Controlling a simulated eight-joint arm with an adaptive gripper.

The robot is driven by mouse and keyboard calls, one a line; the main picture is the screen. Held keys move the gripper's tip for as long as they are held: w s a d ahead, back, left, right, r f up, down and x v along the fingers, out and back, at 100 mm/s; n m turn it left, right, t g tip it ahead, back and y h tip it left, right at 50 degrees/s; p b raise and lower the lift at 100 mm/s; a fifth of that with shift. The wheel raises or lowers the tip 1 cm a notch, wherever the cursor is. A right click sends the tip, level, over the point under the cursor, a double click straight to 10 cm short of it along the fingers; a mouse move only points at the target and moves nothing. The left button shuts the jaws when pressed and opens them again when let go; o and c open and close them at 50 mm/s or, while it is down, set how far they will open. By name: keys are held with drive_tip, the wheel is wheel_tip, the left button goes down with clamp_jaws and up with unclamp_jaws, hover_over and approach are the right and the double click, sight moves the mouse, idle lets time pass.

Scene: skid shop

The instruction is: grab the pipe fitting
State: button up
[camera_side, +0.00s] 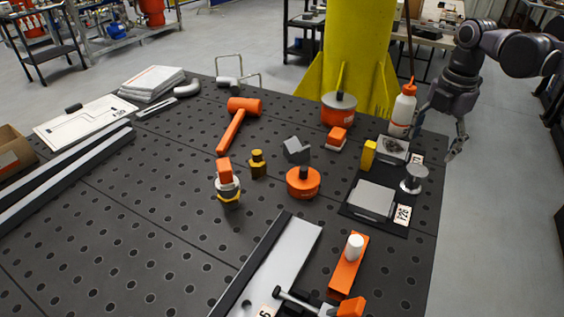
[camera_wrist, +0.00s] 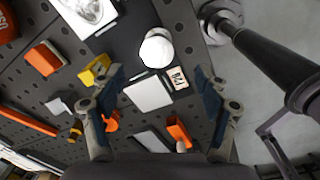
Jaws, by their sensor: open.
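A small brass-coloured piece with a dark band (camera_side: 258,164), which looks like a pipe fitting, stands upright mid-table; it also shows small at the left of the wrist view (camera_wrist: 76,130). A pale curved elbow (camera_side: 187,89) lies at the table's back; I cannot tell for sure which piece is the named fitting. My gripper (camera_side: 455,148) hangs by the table's right edge, well to the right of both. In the wrist view my gripper (camera_wrist: 160,80) is open, its fingers apart and empty. A round-topped metal piece (camera_side: 414,180) shows beyond the fingers.
A white bottle with an orange top (camera_side: 402,112) stands near my gripper. A dark tray (camera_side: 347,211) holds grey plates. An orange mallet (camera_side: 238,118), an orange round can (camera_side: 303,184) and a grey block (camera_side: 297,150) surround the brass piece. A yellow column (camera_side: 358,50) rises behind.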

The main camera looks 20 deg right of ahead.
sight(418, 169)
drive_tip(key=shift+w+f+n, duration=0.25)
drive_tip(key=shift+w+n, duration=0.25)
drive_tip(key=shift+n, duration=0.2)
drive_tip(key=shift+f, duration=0.3)
drive_tip(key=shift+s+a+f, duration=0.1)
drive_tip(key=shift+f, duration=2.45)
drive_tip(key=shift+s+a+f, duration=0.1)
drive_tip(key=shift+f, duration=2.4)
drive_tip(key=shift+c, duration=0.4)
drive_tip(key=c, duration=1.4)
